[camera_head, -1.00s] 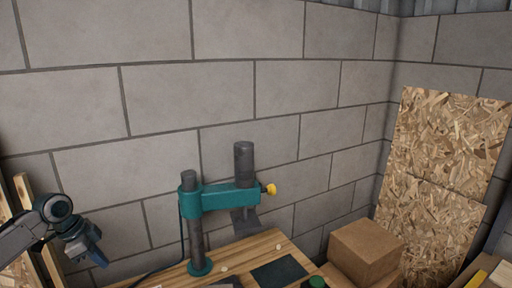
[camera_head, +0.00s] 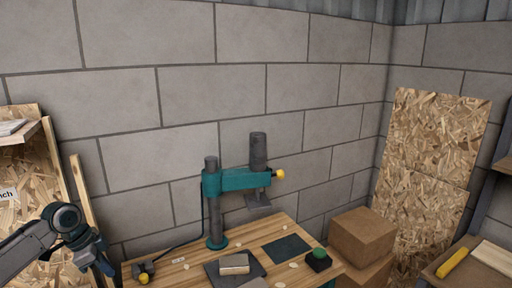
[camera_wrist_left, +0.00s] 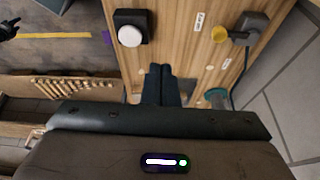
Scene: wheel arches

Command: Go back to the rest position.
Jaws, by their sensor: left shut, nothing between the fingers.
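My left gripper (camera_head: 106,266) is at the lower left in the head view, in the air beside the left end of the wooden workbench (camera_head: 175,268). It also shows in the left wrist view (camera_wrist_left: 160,68), with its two dark fingers together and nothing between them. In that view the fingers point toward the bench top (camera_wrist_left: 182,30). My right gripper does not show in the head view.
A teal press (camera_head: 238,180) stands on the bench, with a small block (camera_head: 234,263) and a green button (camera_head: 319,254) nearby. Cardboard boxes (camera_head: 362,236) stand right of it. A chipboard shelf unit (camera_head: 25,170) is at left. A block wall (camera_head: 190,100) closes the back.

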